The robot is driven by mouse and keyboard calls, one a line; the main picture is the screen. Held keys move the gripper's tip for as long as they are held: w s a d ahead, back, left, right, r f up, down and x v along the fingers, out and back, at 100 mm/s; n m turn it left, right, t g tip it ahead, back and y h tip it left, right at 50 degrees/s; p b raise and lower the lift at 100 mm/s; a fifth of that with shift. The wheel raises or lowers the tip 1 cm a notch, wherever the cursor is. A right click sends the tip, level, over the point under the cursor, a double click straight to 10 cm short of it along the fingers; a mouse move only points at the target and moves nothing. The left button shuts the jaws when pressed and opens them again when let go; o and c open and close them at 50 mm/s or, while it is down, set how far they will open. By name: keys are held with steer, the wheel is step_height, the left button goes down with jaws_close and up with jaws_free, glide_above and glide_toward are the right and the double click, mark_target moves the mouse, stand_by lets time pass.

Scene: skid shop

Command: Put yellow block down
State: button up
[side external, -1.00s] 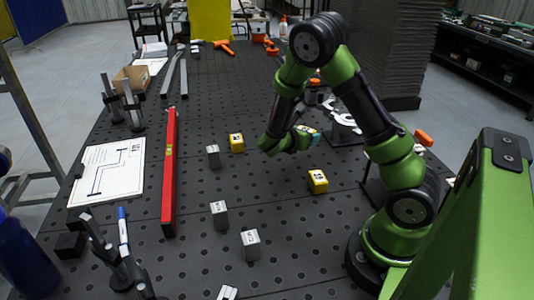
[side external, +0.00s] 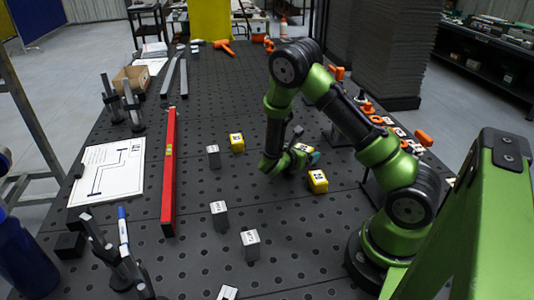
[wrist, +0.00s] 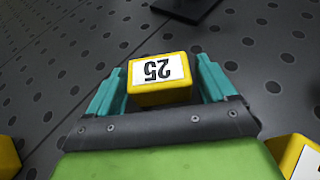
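I cannot tell whether this block touches the bench. A second yellow block (side external: 318,182) stands just in front of the gripper, to its right. A third yellow block (side external: 237,142) stands to the left. Parts of yellow blocks also show at the wrist view's lower left (wrist: 8,158) and lower right (wrist: 296,153).
Several grey blocks (side external: 213,156) stand left of my gripper on the perforated black bench (side external: 190,265). A red level (side external: 169,175) and a white drawing sheet (side external: 108,170) lie farther left. Orange clamps (side external: 224,46) lie at the back. Bench between the yellow blocks is clear.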

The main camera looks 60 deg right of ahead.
steer(key=shift+o, duration=0.5)
steer(key=shift+r, duration=0.1)
